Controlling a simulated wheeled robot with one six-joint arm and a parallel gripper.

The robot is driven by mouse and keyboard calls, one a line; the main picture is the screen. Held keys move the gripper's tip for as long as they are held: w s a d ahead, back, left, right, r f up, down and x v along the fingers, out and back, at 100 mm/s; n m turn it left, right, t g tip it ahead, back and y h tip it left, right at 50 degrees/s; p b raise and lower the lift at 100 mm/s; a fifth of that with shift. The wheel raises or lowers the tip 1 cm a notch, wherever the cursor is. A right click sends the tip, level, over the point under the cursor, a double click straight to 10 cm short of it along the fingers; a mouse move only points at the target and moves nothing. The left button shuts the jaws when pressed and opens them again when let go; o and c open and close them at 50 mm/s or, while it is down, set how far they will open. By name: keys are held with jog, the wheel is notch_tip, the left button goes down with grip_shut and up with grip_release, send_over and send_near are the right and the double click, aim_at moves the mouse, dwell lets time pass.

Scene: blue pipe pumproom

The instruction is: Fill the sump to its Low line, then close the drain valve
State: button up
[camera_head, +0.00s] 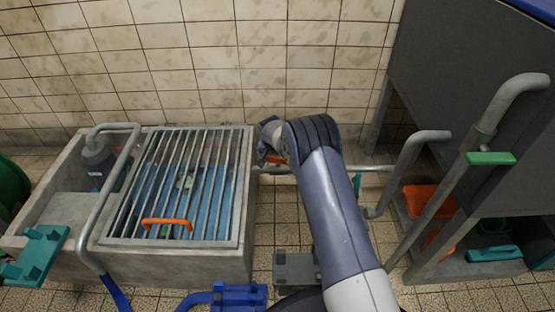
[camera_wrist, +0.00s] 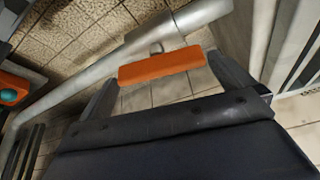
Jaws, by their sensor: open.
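The sump (camera_head: 247,190) is a concrete basin at the left, covered by a grey bar grate (camera_head: 240,150) with an orange handle (camera_head: 167,222). Blue shows below the bars; a Low line and the liquid level cannot be made out. A grey pipe (camera_head: 375,168) runs right from the sump. An orange lever (camera_wrist: 160,66), likely the drain valve's, sits on a short stem on this pipe in the wrist view, roughly in line with it. My gripper (camera_head: 268,148) is open just right of the sump. Its fingers (camera_wrist: 163,72) stand near the lever's two ends; contact is unclear.
A bent grey pipe (camera_head: 130,150) stands over the sump's left side beside a dark grey bottle-shaped unit (camera_head: 98,160). Bent pipes with a green handle (camera_head: 490,158) and a shelf with orange (camera_head: 428,201) and teal (camera_head: 494,254) items stand right.

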jog(key=shift+f, duration=0.1)
jog(key=shift+c, duration=0.2)
jog(key=c, duration=0.6)
jog(key=shift+m, duration=0.4)
jog(key=m+h, duration=0.1)
jog(key=m, duration=0.1)
jog(key=m+g+h, duration=0.1)
jog(key=m, duration=0.2)
jog(key=shift+w+a, duration=0.15)
jog(key=shift+a, duration=0.05)
jog(key=m+g, duration=0.1)
jog(key=m, duration=0.2)
jog(key=m+g+h, duration=0.1)
jog(key=m, duration=0.2)
jog(key=shift+w, duration=0.1)
jog(key=shift+m, duration=0.3)
